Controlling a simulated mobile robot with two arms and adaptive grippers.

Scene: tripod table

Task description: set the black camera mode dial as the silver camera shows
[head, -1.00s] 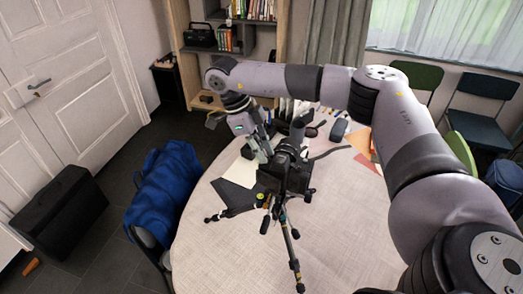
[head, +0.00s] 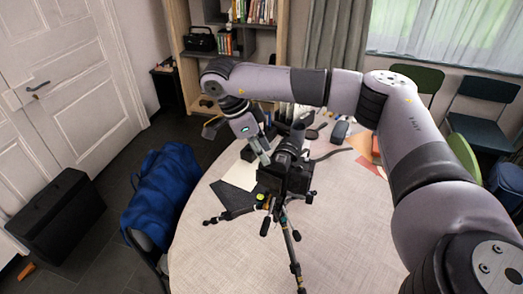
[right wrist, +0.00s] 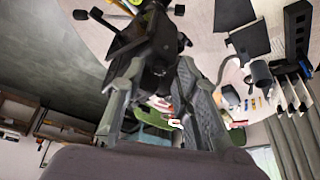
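The black camera (head: 287,178) stands on a tripod (head: 290,240) on the round table, its dark rear screen side toward me. My right gripper (head: 264,158) reaches down from behind at the camera's upper left. In the right wrist view the two fingers of my right gripper (right wrist: 160,66) are apart, with the black camera (right wrist: 156,48) at and between their tips. Whether a finger touches the camera or its mode dial is unclear; the dial cannot be made out. No silver camera can be made out. My left gripper is not in view.
The pale round table (head: 235,255) has free room at the front. A dark sheet (head: 236,197) lies left of the tripod. A blue jacket (head: 160,195) hangs over a chair at left.

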